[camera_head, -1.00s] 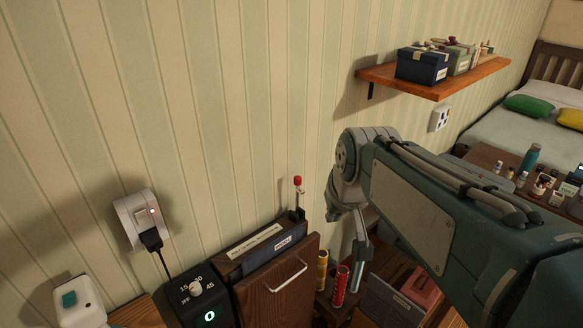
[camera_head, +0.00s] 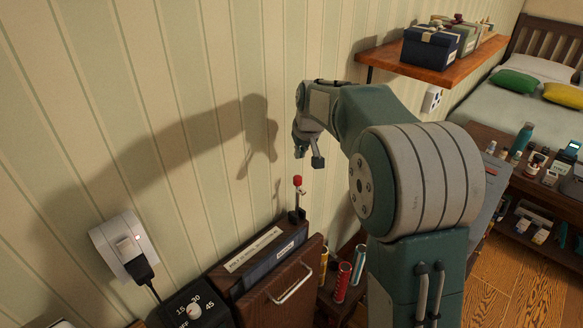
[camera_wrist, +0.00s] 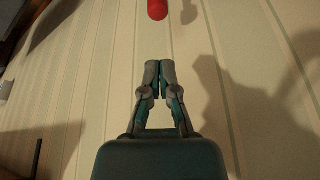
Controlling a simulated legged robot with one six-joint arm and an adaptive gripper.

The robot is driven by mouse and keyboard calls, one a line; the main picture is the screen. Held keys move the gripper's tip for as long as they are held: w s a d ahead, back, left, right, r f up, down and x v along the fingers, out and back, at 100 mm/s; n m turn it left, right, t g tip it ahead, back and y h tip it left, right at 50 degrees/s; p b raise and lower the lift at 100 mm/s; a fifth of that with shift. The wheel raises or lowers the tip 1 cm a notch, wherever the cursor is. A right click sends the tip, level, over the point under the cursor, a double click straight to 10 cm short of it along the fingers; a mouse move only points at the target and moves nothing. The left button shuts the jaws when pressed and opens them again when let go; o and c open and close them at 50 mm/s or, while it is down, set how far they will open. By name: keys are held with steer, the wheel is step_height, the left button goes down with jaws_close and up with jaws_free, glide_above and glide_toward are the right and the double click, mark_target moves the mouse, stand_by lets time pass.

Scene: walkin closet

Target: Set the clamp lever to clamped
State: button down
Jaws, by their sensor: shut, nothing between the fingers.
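The clamp lever (camera_head: 297,194) is a thin upright metal arm with a red knob, at the back corner of a dark wooden press-like box (camera_head: 262,262) by the wall. In the head view my gripper (camera_head: 312,160) is above the red knob and a little to its right, apart from it. In the wrist view my gripper (camera_wrist: 160,64) has its fingertips together with nothing between them. The red knob (camera_wrist: 157,9) shows at the top edge there, just beyond the fingertips. The lever's lower part is out of that view.
A wall outlet with a plug (camera_head: 124,247) and a dial box (camera_head: 193,306) are at the lower left. Red and yellow cylinders (camera_head: 342,282) stand right of the wooden box. A wall shelf with boxes (camera_head: 440,62) is at the upper right. The wall close behind the lever is bare.

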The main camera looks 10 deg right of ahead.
stand_by(0.3)
steer(key=x, duration=1)
